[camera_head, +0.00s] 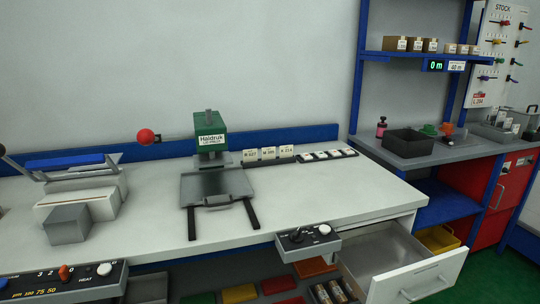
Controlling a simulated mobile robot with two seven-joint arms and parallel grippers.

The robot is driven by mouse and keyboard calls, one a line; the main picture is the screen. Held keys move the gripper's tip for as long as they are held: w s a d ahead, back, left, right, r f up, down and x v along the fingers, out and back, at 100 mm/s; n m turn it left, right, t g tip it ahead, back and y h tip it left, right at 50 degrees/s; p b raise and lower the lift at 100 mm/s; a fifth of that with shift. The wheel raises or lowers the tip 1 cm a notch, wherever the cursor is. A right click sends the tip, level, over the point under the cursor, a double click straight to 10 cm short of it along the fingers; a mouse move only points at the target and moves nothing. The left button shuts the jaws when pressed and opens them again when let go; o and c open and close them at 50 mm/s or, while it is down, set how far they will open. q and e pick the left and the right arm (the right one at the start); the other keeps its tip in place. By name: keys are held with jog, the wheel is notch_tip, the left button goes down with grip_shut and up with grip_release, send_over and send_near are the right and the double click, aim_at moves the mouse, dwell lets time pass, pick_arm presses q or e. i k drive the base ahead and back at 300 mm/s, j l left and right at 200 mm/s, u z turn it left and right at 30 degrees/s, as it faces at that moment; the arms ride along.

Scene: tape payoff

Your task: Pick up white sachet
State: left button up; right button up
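I cannot make out a white sachet for certain. Several small white pieces with dark marks (328,154) sit in a dark holder at the back of the white bench, right of centre; they are too small to identify. To their left, three white labelled cards (267,154) stand in a row beside the green-topped press. Neither of my grippers is in view.
The bench (330,195) is clear right of the press (210,135), whose red-balled lever sticks out left. A bench drawer (385,255) is open at the front right. A sealer-like device (80,195) stands left. A blue shelf (425,58) carries small boxes.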

aim_at(321, 154)
jog(key=l+u, duration=0.1)
jog(key=u, duration=2.85)
jog(key=k+l, duration=0.25)
jog(key=k+l+u, duration=0.15)
jog(key=k, duration=0.3)
jog(key=k+l, duration=0.3)
jog(key=k, duration=0.2)
jog(key=k+l, duration=0.25)
jog(key=k, duration=0.2)
jog(key=k+l, duration=0.3)
jog(key=k, duration=0.2)
jog(key=k+l, duration=0.25)
jog(key=k, duration=0.2)
jog(key=k+l, duration=0.3)
jog(key=k, duration=0.2)
